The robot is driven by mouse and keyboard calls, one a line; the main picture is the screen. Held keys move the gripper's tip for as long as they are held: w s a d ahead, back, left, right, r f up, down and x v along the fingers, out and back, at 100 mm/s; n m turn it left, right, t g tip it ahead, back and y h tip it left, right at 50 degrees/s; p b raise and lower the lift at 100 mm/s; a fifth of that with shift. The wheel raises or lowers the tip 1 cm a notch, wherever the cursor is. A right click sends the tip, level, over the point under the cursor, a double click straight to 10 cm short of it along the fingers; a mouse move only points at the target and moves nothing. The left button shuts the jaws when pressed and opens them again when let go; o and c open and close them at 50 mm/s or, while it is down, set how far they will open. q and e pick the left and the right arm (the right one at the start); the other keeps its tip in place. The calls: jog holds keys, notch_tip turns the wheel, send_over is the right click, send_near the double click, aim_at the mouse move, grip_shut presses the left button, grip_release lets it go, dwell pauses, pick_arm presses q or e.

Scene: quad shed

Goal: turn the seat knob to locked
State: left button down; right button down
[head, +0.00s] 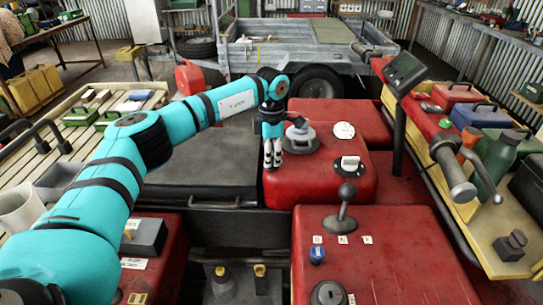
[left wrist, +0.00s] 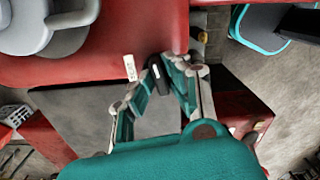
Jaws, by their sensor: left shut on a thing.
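The seat knob (left wrist: 157,76) is a small black knob at the edge of the red bodywork, beside a small white label (left wrist: 129,67) in the left wrist view. My left gripper (left wrist: 164,70) is shut on it, with a fingertip on either side. In the head view my left gripper (head: 272,163) points down at the left side of the red block (head: 320,185), and its fingers hide the knob. The label's lettering is too small to read, and I cannot tell which position the knob is in. My right gripper is in neither view.
A grey cap (head: 300,137) stands close to the right of my left gripper. A white-topped knob (head: 348,163) and a black-knobbed lever (head: 345,205) are further right and nearer. A dark flat seat (head: 215,165) lies to the left. A trailer (head: 300,50) stands behind.

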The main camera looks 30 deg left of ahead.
pick_arm(q)
jog(key=shift+w+r+m, duration=0.1)
jog(key=shift+m, duration=1)
jog(key=c, duration=1.3)
grip_release()
jog(key=shift+c, duration=0.2)
jog(key=shift+r, duration=0.25)
notch_tip(320, 180, up, 11)
jog(key=shift+r, duration=0.2)
